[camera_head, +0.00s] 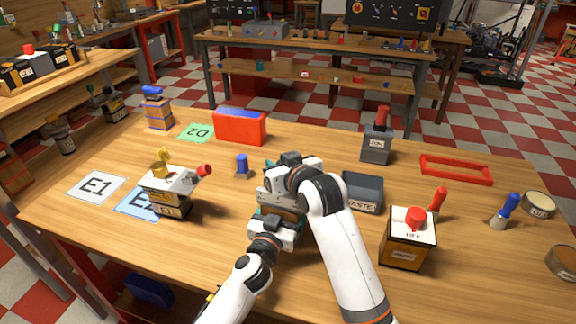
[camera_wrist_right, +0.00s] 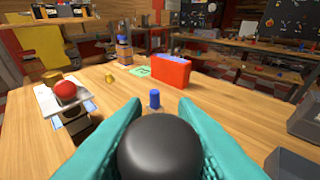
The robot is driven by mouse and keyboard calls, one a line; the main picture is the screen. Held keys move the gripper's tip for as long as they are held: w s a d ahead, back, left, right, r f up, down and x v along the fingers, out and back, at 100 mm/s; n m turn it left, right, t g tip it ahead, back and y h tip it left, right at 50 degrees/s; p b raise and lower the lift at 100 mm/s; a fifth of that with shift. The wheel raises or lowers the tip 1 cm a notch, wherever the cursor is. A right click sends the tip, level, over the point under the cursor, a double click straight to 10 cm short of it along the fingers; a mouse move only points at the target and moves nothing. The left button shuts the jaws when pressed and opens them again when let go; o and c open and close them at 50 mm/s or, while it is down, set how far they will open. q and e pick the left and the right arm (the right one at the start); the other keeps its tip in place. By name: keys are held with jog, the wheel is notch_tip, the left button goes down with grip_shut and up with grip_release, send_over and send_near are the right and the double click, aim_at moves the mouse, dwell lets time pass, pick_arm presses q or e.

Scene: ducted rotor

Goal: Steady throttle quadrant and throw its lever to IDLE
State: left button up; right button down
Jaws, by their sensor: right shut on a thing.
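A large black round knob (camera_wrist_right: 158,153), seemingly the throttle lever's, sits between the teal fingers of my right gripper (camera_wrist_right: 157,112) in the right wrist view. The fingers are shut on it from both sides. In the head view my right gripper (camera_head: 270,172) is at the table's middle, above and just behind my left gripper (camera_head: 278,215). The throttle quadrant's body is almost wholly hidden under both grippers there, so its markings and lever position cannot be read. The left fingers are mostly covered, and I cannot tell whether they are closed.
A small blue-topped peg (camera_head: 242,164) stands left of the grippers. A dark tray (camera_head: 362,191) is close on the right. An orange switch box (camera_head: 405,252) is at front right, a red-levered device (camera_head: 170,192) at left. A red bin (camera_head: 240,128) stands behind.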

jog(key=shift+w+a+f+n+g+h, duration=0.25)
jog(key=shift+a+n+g+h, duration=0.2)
jog(key=shift+a, duration=0.2)
jog(key=shift+w+a+f+n+g+h, duration=0.2)
jog(key=shift+a+n+g+h, duration=0.2)
jog(key=shift+a, duration=0.2)
jog(key=shift+w+a+f+n+g+h, duration=0.25)
jog(key=shift+a+f+n+g+h, duration=0.35)
jog(key=shift+h, duration=0.45)
jog(key=shift+a, duration=0.15)
jog(key=c, duration=1.1)
grip_release()
jog(key=shift+c, duration=0.2)
jog(key=shift+r, duration=0.1)
jog(key=v, duration=1.2)
